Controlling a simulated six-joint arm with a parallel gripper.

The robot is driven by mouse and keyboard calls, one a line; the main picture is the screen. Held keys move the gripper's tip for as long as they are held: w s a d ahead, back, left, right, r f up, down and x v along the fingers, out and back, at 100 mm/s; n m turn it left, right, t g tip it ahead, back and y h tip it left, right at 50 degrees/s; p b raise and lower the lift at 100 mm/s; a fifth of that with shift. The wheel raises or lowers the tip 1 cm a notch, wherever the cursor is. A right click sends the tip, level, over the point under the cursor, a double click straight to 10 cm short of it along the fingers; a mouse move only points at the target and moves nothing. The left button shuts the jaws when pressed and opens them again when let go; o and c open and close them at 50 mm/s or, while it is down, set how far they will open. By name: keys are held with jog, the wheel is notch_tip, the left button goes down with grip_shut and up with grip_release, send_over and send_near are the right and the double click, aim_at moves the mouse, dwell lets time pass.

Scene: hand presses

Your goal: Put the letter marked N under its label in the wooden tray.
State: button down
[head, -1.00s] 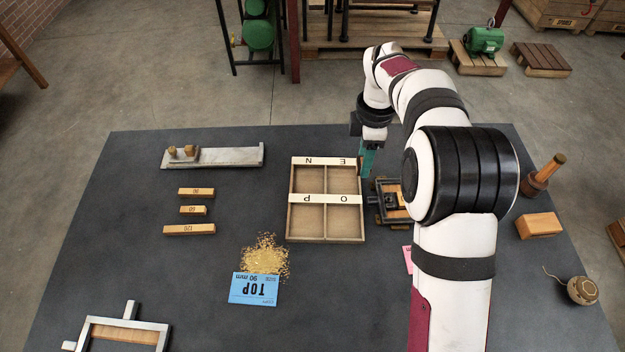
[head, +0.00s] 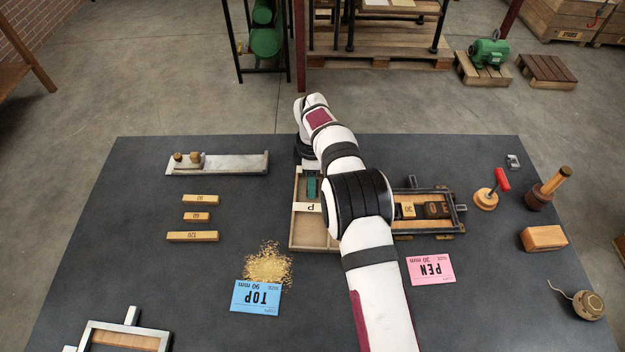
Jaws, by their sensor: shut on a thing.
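The wooden tray (head: 316,246) has several compartments and stands mid-table, its right side hidden behind my arm. Its upside-down P label (head: 308,207) shows; the N, E and O labels are hidden. My gripper (head: 312,194), with teal fingers, points down over the tray's far left compartment. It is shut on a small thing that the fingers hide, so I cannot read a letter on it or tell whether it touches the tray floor. Dark letter blocks (head: 437,210), seemingly E and O, lie in the metal frame (head: 461,209) right of my arm, beside a wooden 30 block (head: 408,210).
A pink PEN card (head: 431,270) and a blue TOP card (head: 256,297) lie nearer. Sawdust (head: 268,265) lies left of the tray. Wooden blocks (head: 192,236) lie farther left. A red-handled tool (head: 489,196) and a wooden block (head: 543,238) stand right.

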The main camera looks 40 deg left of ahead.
jog(key=shift+f, duration=0.15)
jog(key=shift+c, duration=1.8)
grip_release()
